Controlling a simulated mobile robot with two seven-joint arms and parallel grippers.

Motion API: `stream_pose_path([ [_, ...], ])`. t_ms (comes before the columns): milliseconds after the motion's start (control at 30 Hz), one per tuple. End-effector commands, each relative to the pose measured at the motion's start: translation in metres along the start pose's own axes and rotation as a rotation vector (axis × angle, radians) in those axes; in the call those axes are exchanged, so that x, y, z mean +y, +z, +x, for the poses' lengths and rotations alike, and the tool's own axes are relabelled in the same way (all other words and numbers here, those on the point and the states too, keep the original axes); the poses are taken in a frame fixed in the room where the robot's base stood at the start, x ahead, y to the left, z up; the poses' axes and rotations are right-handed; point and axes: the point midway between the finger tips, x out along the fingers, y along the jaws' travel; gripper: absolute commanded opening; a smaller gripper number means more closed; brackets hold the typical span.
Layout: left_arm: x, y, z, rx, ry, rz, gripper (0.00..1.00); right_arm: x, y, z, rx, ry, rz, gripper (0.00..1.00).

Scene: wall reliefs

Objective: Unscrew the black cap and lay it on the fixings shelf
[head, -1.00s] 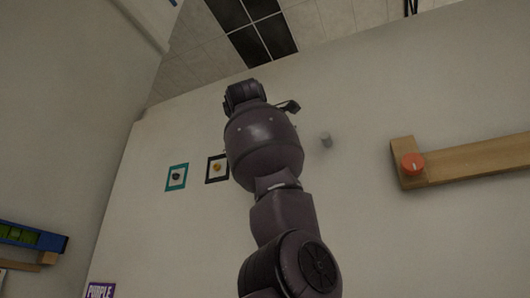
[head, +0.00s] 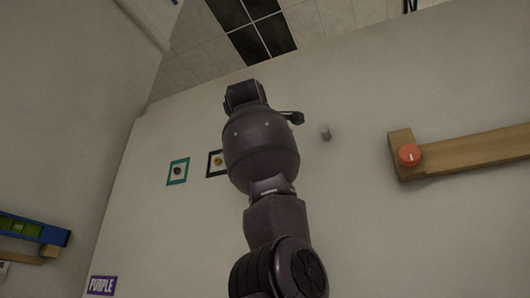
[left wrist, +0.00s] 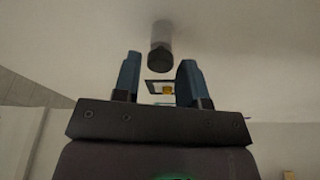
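In the left wrist view the black cap (left wrist: 159,60) sits on the end of a grey stub (left wrist: 161,34) that sticks out from the pale wall. A small grey stub also shows on the wall in the head view (head: 326,134), right of my arm. My left gripper (left wrist: 160,64) is open, with one blue finger on each side of the cap in the picture and a gap to both. I cannot tell how deep the cap lies between them. In the head view my arm hides most of the gripper. My right gripper is not in view.
A teal-framed black knob (head: 178,171) and black-framed yellow knob (head: 217,161) are left of my arm.

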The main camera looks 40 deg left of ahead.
Motion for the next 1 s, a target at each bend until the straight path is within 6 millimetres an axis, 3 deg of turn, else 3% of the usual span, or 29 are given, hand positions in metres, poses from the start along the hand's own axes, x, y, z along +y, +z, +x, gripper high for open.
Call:
stream_pose_path([
  [400,-0.003,-0.001,0.001,0.002,0.095,0.374,0.39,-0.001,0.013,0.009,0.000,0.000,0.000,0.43],
  [667,-0.002,-0.001,0.001,0.000,0.124,0.489,0.39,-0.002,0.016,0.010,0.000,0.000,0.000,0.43],
  [1000,-0.002,-0.002,0.001,0.001,0.208,0.816,0.39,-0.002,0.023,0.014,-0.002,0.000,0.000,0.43],
])
